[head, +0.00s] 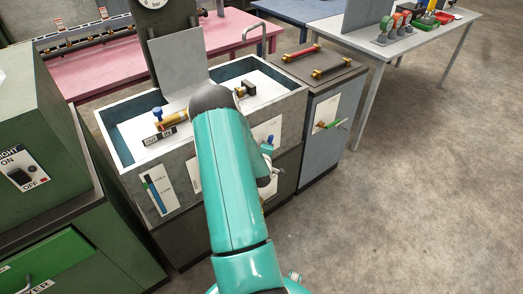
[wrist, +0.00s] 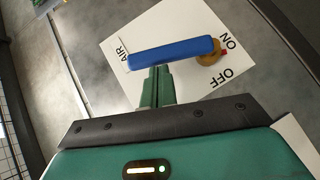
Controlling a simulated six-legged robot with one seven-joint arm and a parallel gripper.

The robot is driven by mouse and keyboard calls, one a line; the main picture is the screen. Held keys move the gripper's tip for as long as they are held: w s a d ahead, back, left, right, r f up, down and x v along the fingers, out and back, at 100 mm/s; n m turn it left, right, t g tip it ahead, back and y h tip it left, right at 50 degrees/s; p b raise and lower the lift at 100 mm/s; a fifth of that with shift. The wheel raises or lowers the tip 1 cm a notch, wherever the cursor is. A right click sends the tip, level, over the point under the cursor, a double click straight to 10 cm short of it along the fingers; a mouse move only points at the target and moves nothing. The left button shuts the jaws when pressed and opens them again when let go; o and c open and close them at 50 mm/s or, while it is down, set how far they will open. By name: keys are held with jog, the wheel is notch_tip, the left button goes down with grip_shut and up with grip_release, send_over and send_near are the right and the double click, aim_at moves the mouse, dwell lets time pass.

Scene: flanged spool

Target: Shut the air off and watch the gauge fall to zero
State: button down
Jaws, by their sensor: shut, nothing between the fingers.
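The air valve's blue lever (wrist: 172,53) crosses a white plate (wrist: 150,32) marked AIR, ON and OFF in the wrist view. It turns on a brass pivot (wrist: 208,56) with a small red mark near ON. The lever's free end lies toward the word AIR. My gripper (wrist: 158,72) is shut and empty. Its fingertips are at the lever's lower side, near mid-length; I cannot tell whether they touch. In the head view my arm hides most of the valve plate (head: 274,128). The gauge (head: 151,3) is cut off at the top edge; its reading cannot be told.
A trough bench (head: 112,124) stands ahead with a blue-handled brass valve (head: 172,122) inside. A grey cabinet (head: 325,105) with a green-handled valve (head: 330,125) is to its right. A green machine (head: 35,150) stands at left. The floor at right is clear.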

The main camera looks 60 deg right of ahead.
jog(key=s+d+f+m+t+y, duration=0.1)
jog(key=s+d+f+m+y, duration=0.2)
jog(key=d+y, duration=0.3)
jog(key=shift+s+d+f+m, duration=0.45)
jog(key=shift+d+f, duration=0.2)
jog(key=shift+d, duration=0.1)
dwell(0.3)
jog(key=shift+f, duration=0.15)
dwell(0.4)
